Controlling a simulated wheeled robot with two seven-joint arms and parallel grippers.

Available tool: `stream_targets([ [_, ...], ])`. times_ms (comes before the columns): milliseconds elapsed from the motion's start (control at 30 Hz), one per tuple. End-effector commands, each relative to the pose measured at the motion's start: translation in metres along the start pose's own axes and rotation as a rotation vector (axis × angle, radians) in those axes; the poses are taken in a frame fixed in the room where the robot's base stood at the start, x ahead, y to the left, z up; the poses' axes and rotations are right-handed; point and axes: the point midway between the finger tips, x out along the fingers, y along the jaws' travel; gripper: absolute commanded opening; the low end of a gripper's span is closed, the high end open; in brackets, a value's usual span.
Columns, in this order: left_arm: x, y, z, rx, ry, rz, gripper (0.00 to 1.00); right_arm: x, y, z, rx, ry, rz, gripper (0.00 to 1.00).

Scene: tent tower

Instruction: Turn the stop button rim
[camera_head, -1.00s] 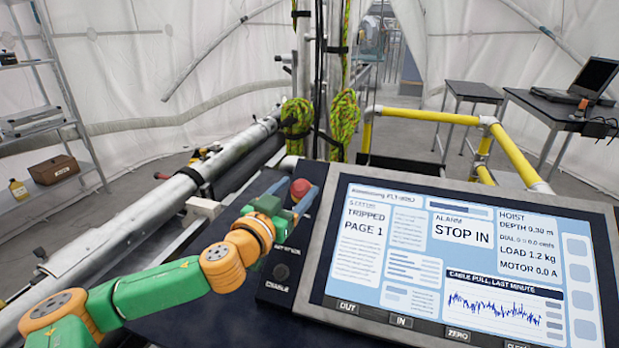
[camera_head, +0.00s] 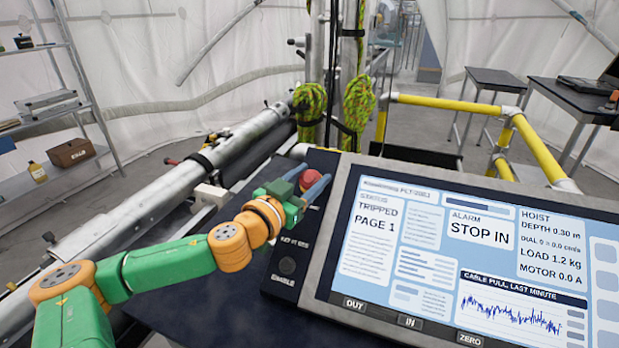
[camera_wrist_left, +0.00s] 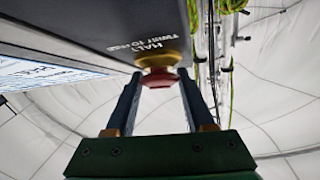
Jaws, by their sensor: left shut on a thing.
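The red stop button (camera_head: 309,180) sits on the dark panel at the left side of the console. In the left wrist view the button (camera_wrist_left: 158,78) shows red with a yellow collar, below the words HALT and TWIST. My left gripper (camera_head: 314,188) reaches it from the front left, with blue fingers on either side of it. In the left wrist view the gripper (camera_wrist_left: 157,88) is shut on the button, one finger each side. The fingers partly hide the button in the head view. My right gripper is not in view.
The console screen (camera_head: 440,250) reads TRIPPED, PAGE 1 and STOP IN. An ENABLE button (camera_head: 287,266) lies below the stop button. Green ropes (camera_head: 358,103) hang on the mast behind. A yellow rail (camera_head: 545,150) runs behind the console. A metal shelf (camera_head: 50,120) stands at left.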

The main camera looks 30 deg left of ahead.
Motion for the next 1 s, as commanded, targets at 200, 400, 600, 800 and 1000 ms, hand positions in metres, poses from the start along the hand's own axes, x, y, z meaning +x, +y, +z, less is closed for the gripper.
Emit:
stream_targets([
  [200,-0.001,-0.002,-0.007,0.079,-0.010,0.123,0.00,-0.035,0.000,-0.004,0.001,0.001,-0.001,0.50],
  [400,0.000,-0.001,-0.004,0.171,-0.006,0.247,0.00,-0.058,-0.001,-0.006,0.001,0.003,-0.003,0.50],
  [600,0.000,0.000,0.000,0.245,-0.004,0.350,0.00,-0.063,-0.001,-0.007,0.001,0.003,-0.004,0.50],
  [800,0.000,0.000,0.001,0.291,-0.003,0.418,0.00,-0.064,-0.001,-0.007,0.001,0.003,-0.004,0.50],
  [1000,0.000,0.001,0.002,0.311,-0.004,0.449,0.00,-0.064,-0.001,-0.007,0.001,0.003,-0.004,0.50],
])
